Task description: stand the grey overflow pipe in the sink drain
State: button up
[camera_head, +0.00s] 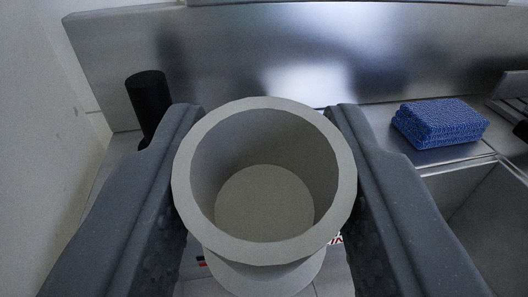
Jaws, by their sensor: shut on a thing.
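The grey overflow pipe (265,254) is in the middle of the picture, its round open top facing me. My gripper (264,125) is shut on the pipe, with one dark finger on each side of it. The pipe hides what is directly below it. Part of the sink basin (490,225) shows at the right edge. The drain is not in view.
A blue sponge (440,122) lies on the steel ledge to the right, above the basin. A black cylinder (148,101) stands at the left. A steel backsplash (300,50) runs along the back, and a pale wall (40,110) is at the left.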

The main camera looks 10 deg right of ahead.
jog(key=shift+v, duration=0.75)
jog(key=shift+s+r, duration=0.2)
jog(key=shift+r, duration=0.1)
jog(key=shift+s+a+r+g+y+p, duration=0.2)
jog(key=shift+s+r+g+p, duration=0.15)
jog(key=shift+s+g, duration=0.35)
jog(key=shift+s+a+r+g+y+p, duration=0.15)
jog(key=shift+s+r+g+p, duration=0.25)
jog(key=shift+s, duration=0.45)
jog(key=shift+s+a+f+g, duration=0.1)
jog(key=shift+s+g, duration=0.4)
